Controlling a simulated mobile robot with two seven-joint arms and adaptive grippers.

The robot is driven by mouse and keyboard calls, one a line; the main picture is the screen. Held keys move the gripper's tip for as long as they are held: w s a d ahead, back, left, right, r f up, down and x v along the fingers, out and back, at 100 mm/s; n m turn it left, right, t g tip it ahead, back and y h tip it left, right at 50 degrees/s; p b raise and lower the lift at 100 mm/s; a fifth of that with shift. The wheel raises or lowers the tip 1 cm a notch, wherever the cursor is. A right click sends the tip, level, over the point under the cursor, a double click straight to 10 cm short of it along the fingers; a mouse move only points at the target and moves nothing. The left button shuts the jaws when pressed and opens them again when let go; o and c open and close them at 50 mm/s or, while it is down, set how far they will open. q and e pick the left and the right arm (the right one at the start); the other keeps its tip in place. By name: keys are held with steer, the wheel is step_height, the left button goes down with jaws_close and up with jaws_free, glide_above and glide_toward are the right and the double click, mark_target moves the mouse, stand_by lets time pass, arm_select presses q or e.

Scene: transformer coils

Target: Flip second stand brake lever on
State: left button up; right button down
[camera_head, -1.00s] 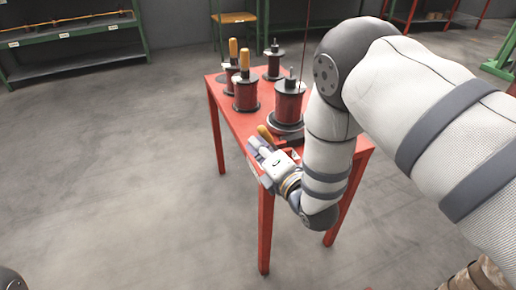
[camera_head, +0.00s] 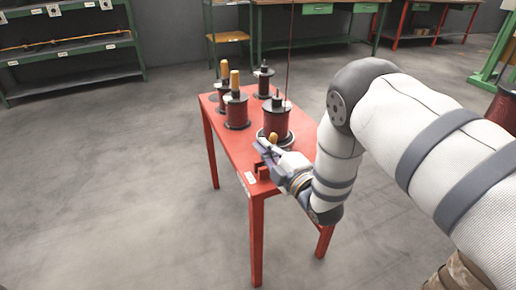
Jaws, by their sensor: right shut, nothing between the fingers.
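The red table (camera_head: 226,146) carries several dark red coils on round stands. The front right coil (camera_head: 277,120) stands nearest my right arm, on a grey round base. A short lever with an orange handle (camera_head: 273,138) shows at the near side of this base, seen nearly end-on. My right gripper (camera_head: 261,147) is shut and empty, with its fingertips close beside the orange handle. I cannot tell whether they touch it. The lever's lower part is hidden by the gripper. My left gripper is not in view.
Two coils at the left have upright orange handles, on the front left coil (camera_head: 236,110) and the one behind it (camera_head: 223,97). Another coil (camera_head: 264,84) stands at the back. A thin dark red rod rises above the front right coil. Floor left of the table is clear.

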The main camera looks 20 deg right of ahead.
steer(key=shift+d+r+m, duration=0.1)
steer(key=shift+d+m, duration=0.75)
steer(key=shift+m, duration=0.25)
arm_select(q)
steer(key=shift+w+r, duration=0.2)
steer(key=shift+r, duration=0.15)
arm_select(e)
steer(key=shift+d, duration=0.55)
arm_select(q)
steer(key=shift+p, duration=0.3)
arm_select(e)
steer(key=shift+w, duration=0.1)
